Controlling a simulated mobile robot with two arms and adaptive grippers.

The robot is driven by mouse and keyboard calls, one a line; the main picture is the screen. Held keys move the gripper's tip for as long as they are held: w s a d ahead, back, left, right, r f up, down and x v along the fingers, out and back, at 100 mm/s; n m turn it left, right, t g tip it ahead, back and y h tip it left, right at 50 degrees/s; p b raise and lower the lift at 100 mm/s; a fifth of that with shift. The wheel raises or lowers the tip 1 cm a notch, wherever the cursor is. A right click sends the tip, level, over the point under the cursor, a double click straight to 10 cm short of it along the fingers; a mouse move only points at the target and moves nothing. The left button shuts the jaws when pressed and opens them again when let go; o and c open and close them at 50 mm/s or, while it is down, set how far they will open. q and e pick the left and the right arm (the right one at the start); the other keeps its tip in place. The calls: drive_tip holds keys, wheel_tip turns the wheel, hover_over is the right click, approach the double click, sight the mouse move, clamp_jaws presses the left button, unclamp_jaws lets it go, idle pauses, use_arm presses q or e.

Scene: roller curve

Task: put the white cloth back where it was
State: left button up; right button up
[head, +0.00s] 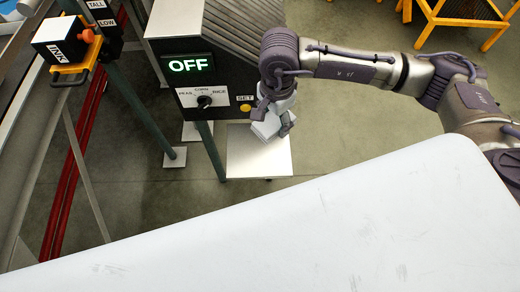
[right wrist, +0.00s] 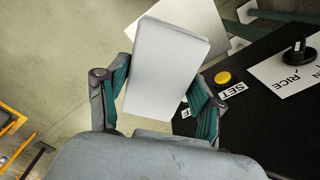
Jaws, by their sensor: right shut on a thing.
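My right gripper (head: 273,117) is shut on the white cloth (head: 264,131), which looks like a flat, folded white pad. In the right wrist view the cloth (right wrist: 166,62) sits between the two fingers and sticks out beyond them. In the head view the cloth appears over the white square plate (head: 258,160) below the control box; the plate also shows behind the cloth in the right wrist view (right wrist: 205,21). A gap between cloth and plate cannot be judged exactly. My left gripper is not in view.
The dark control box (head: 205,82) stands just left of my right gripper, with an OFF display, a selector knob (head: 205,101) and a yellow SET button (head: 245,107). A large white surface (head: 300,235) fills the foreground.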

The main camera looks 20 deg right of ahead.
drive_tip(key=s+a+f+m+b, duration=0.1)
drive_tip(key=s+f+m+b, duration=0.1)
drive_tip(key=s+f+m, duration=0.55)
drive_tip(key=b, duration=0.7)
hover_over(258, 150)
wheel_tip(258, 150, down, 8)
drive_tip(key=shift+f, duration=0.15)
drive_tip(key=shift+f+b, duration=1.3)
drive_tip(key=shift+f, duration=0.6)
drive_tip(key=shift+f, duration=0.1)
drive_tip(key=o, duration=1.1)
